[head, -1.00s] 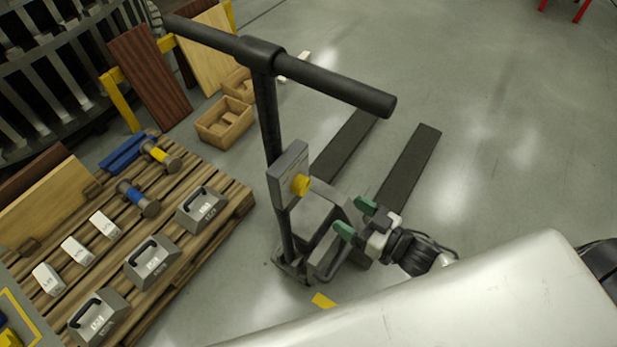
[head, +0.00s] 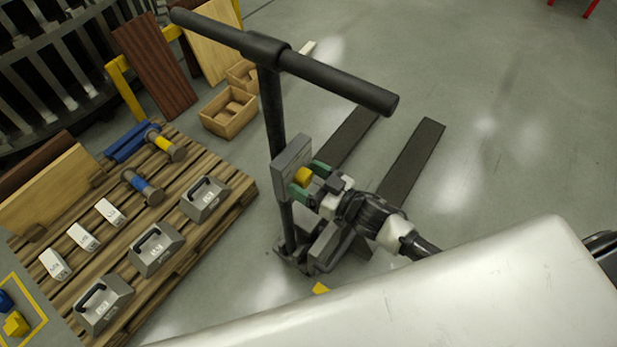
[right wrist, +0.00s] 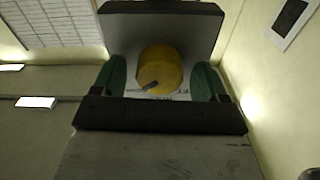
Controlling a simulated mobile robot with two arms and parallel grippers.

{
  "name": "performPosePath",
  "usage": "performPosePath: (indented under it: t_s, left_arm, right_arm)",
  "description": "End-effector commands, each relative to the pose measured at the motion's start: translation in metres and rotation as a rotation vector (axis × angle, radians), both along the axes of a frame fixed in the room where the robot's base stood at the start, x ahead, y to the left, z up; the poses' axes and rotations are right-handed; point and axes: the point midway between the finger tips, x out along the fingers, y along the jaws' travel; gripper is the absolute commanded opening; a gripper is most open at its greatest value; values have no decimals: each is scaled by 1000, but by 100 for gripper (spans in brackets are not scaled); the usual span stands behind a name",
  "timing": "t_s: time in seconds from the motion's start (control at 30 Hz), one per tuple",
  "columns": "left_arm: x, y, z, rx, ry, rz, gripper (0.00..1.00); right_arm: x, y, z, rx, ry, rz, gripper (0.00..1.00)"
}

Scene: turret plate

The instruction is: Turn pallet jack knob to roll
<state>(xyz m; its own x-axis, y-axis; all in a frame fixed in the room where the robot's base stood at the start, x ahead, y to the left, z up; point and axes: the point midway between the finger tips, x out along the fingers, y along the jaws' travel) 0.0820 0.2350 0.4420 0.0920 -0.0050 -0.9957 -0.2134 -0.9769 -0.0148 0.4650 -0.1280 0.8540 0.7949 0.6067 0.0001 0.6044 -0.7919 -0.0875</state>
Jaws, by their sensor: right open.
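The pallet jack (head: 270,110) stands upright, with a black T-handle and a grey box (head: 287,163) on its column. The yellow knob (head: 303,175) sits on the face of that box. My right gripper (head: 310,181), with green fingertips, is open around the knob, one finger on each side. In the right wrist view the yellow knob (right wrist: 160,69) lies between the two green fingers (right wrist: 160,80), with a small gap showing on each side. A dark pointer mark shows at the knob's lower left. My left gripper is out of view.
A wooden pallet (head: 215,213) at left holds several grey weights, white blocks and blue and yellow hammers. Wooden bins (head: 229,112) and boards stand behind it. The jack's dark forks (head: 412,160) lie on the floor. The floor at right is clear.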

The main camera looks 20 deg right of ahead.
Motion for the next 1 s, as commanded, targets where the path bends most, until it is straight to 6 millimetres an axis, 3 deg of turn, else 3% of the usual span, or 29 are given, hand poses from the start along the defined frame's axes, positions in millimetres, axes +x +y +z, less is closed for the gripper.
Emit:
performPosePath:
  t_s: [0.2,0.53,1.0]
  left_arm:
    - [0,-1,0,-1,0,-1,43]
    - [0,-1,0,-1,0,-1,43]
    - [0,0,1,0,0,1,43]
  right_arm:
    - [0,0,0,0,0,0,74]
    - [0,0,0,0,0,0,24]
    - [0,0,0,-103,-80,-1,24]
